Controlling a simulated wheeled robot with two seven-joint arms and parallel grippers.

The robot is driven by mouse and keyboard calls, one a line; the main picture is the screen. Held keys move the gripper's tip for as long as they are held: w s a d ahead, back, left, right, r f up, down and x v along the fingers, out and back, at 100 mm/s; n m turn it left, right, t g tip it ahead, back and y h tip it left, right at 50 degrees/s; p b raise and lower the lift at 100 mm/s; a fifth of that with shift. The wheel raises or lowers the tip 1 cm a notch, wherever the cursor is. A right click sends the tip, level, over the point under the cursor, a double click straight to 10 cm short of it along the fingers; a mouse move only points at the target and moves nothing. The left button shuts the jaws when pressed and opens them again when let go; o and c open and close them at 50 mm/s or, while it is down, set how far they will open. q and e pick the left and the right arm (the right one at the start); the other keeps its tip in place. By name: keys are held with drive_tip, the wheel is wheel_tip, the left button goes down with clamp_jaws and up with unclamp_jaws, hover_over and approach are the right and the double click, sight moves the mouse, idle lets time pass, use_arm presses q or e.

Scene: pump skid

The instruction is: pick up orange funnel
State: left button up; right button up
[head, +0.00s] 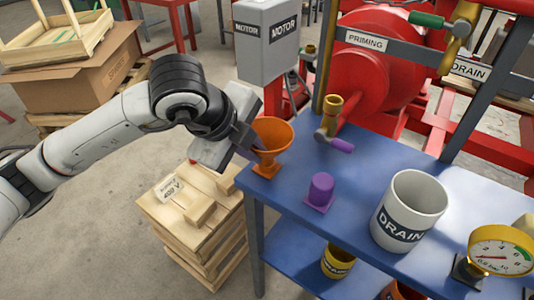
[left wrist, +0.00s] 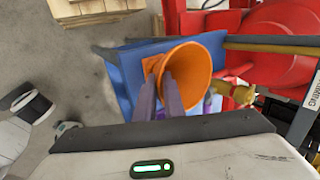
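The orange funnel (head: 272,136) stands upright on a small orange base at the near left corner of the blue table (head: 310,172). My left gripper (head: 254,147) reaches it from the left, its fingertips at the lower left side of the cone. In the left wrist view the funnel's wide mouth (left wrist: 198,72) shows beyond the two narrow fingers (left wrist: 160,90). The fingers are a small gap apart and overlap the cone. I cannot tell whether they grip it. My right gripper is not in view.
A purple capped piece (head: 320,190), a white DRAIN mug (head: 408,210) and a gauge (head: 498,252) stand on the table. Wooden crates (head: 200,215) stand below left. A grey MOTOR box (head: 266,40) is behind.

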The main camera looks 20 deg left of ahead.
use_arm(q)
drive_tip(key=shift+f, duration=0.1)
clamp_jaws()
wheel_tip(320, 180, up, 10)
drive_tip(key=shift+r, duration=0.15)
idle(0.4)
